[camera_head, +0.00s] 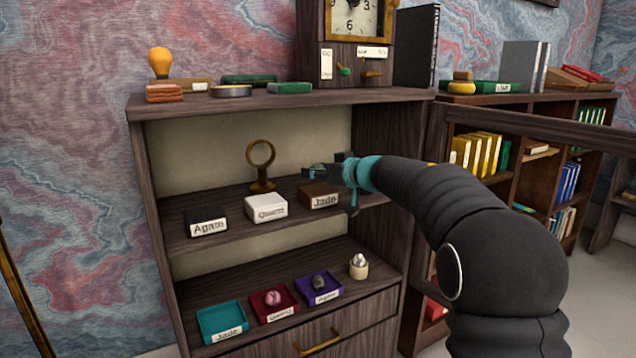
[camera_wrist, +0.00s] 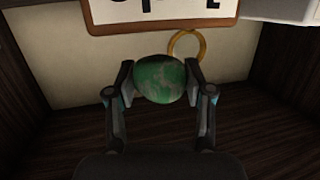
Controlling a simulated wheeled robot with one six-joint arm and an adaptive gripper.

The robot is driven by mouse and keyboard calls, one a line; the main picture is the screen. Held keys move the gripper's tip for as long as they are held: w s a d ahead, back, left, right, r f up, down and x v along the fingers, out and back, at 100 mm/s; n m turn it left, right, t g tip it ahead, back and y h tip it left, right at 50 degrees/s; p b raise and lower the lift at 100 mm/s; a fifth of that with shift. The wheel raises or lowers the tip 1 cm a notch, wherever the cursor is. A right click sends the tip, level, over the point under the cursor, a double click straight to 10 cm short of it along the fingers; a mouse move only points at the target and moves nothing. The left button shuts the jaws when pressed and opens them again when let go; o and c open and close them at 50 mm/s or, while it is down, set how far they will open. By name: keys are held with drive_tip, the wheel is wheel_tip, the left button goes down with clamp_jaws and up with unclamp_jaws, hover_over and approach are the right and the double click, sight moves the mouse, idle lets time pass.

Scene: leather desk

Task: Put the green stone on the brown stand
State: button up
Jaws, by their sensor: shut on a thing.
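The green stone (camera_wrist: 161,80) is round and mottled, and sits between the two fingertips in the wrist view. My gripper (camera_wrist: 160,82) is shut on it from both sides. In the head view my gripper (camera_head: 322,171) reaches in from the right over the middle shelf, just above the brown stand (camera_head: 319,196) with the white "Jade" label. The stone is hard to make out there among the fingers. The stand's top is partly covered by the gripper, and I see a gap between them.
A brass magnifier (camera_head: 261,165) stands behind. Teal (camera_head: 222,322), red (camera_head: 273,304) and purple (camera_head: 318,289) trays lie below. The cabinet top is above the gripper.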

drive_tip(key=shift+f, duration=1.15)
drive_tip(key=shift+f, duration=0.1)
drive_tip(key=o, duration=1.2)
drive_tip(key=shift+s+d, duration=0.2)
drive_tip(key=v, duration=1.1)
drive_tip(key=shift+s+d, duration=0.15)
drive_tip(key=shift+s, duration=0.05)
